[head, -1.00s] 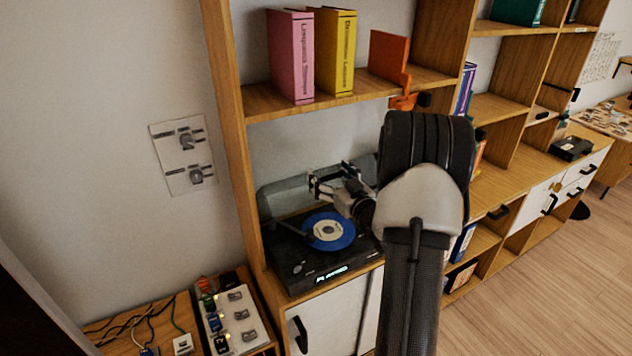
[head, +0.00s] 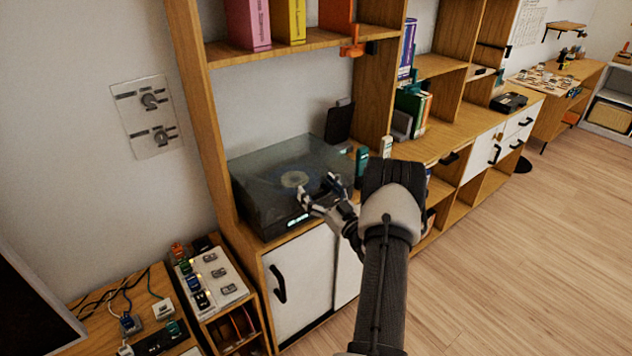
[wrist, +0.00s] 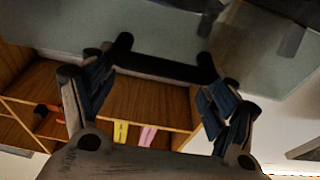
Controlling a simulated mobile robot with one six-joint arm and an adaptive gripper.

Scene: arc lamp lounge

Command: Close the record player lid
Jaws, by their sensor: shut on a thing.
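The record player (head: 276,230) sits on the cabinet top inside the wooden shelf unit. Its smoky see-through lid (head: 265,165) is down over the deck, and the blue record shows dimly through it. I cannot tell whether a small gap is left at the front edge. My gripper (head: 320,190) is at the lid's front right side. In the wrist view my gripper (wrist: 165,70) has its fingers at either end of a black handle (wrist: 165,66) on the greyish lid (wrist: 160,22), shut on it. The exact finger contact is dark and unclear.
A switch box (head: 210,275) stands lower left. Open floor lies right.

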